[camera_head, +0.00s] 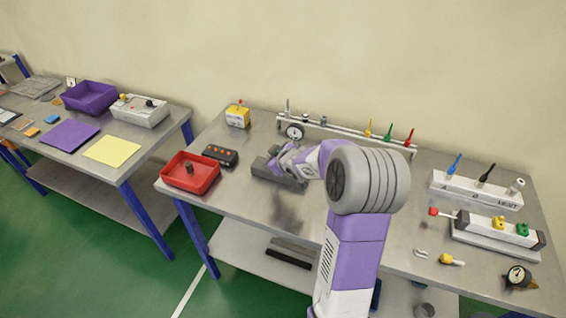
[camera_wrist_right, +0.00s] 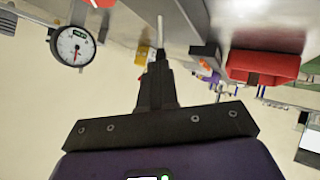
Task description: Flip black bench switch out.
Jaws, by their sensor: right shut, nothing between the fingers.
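My right arm reaches over the middle bench in the head view, with its gripper (camera_head: 273,152) above the bench between the black box and the gauge. In the right wrist view the gripper (camera_wrist_right: 160,58) is shut and empty. A thin pale rod shows just beyond its tip; I cannot tell whether they touch. A black box (camera_head: 220,155) with orange buttons lies left of the gripper. A black-handled lever (camera_head: 486,173) stands on a white block (camera_head: 475,191) at the right. I cannot tell which of these is the task's switch. My left gripper is out of view.
A red tray (camera_head: 190,175) with a dark cylinder and a yellow box (camera_head: 238,116) stand left. A gauge (camera_head: 295,131) and a rail (camera_head: 345,136) with several coloured levers run behind the gripper. Another block and small fittings occupy the right end. A second bench stands farther left.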

